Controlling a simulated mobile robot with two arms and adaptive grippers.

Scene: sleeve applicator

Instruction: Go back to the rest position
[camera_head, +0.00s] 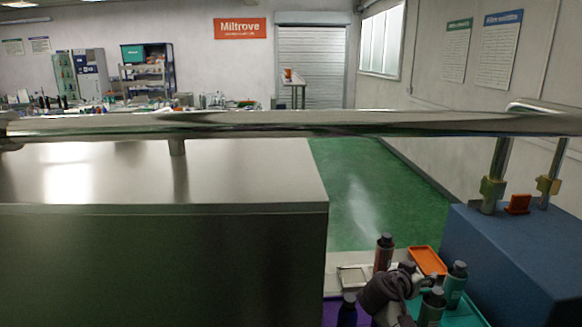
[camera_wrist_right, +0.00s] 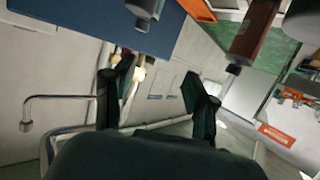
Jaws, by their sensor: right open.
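My right arm (camera_head: 385,291) shows at the lower right of the head view, among the bottles; its fingertips are hard to make out there. In the right wrist view my right gripper (camera_wrist_right: 156,88) has its two dark fingers spread wide, with nothing between them. A dark red bottle (camera_head: 383,253) stands just behind the arm, and a teal-grey bottle (camera_head: 455,284) stands to its right. Another grey-green bottle (camera_head: 432,306) is close in front on the right. A dark blue bottle (camera_head: 347,311) is at the left on a purple surface (camera_head: 330,309). My left gripper is not in view.
A large metal cabinet (camera_head: 160,265) fills the left. A shiny horizontal rail (camera_head: 300,124) crosses the head view. A blue box-shaped machine (camera_head: 520,250) stands at the right. An orange tray (camera_head: 428,261) lies behind the bottles. Green floor (camera_head: 365,185) is open beyond.

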